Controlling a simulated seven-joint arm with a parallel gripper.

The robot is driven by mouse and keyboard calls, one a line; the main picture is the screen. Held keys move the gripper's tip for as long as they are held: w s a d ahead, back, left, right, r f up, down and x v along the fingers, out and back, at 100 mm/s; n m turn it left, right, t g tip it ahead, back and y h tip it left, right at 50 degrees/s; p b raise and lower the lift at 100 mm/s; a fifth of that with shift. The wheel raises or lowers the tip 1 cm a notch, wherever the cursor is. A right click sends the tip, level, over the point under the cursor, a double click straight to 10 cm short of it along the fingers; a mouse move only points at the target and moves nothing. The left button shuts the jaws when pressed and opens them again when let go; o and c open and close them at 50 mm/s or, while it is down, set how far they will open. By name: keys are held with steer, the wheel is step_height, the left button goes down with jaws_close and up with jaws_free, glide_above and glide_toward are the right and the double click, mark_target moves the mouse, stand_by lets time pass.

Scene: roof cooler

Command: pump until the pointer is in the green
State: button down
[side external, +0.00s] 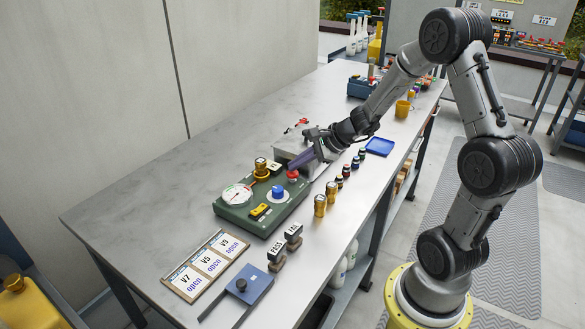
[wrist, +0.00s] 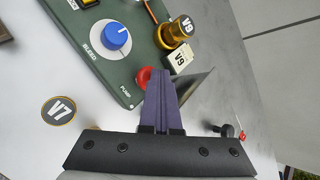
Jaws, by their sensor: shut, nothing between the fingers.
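A green panel (side external: 243,213) lies on the bench with a white round gauge (side external: 237,196). The gauge's pointer is too small to read against its coloured zone. A red pump button (side external: 292,174) is at the panel's right end; it also shows in the wrist view (wrist: 142,77) beside the word PUMP. A blue bleed knob (side external: 278,191) sits between gauge and button; it also shows in the wrist view (wrist: 115,34). My gripper (side external: 293,165) is shut and empty, its purple fingers right at the red button. I cannot tell whether they touch it.
A brass valve (side external: 261,168) tagged V9 (wrist: 182,57) stands on the panel's back edge. A grey metal box (side external: 297,150) is behind my fingers. Brass pieces (side external: 320,205) and PASS and FAIL stamps (side external: 276,253) stand in front.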

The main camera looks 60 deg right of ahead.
mark_target(297, 173)
steer(key=shift+f, duration=0.35)
stand_by(0.4)
steer(key=shift+r, duration=1.65)
steer(key=shift+r, duration=2.5)
steer(key=shift+r, duration=0.1)
step_height(297, 173, up, 4)
steer(key=shift+f, duration=0.15)
steer(key=shift+f, duration=0.1)
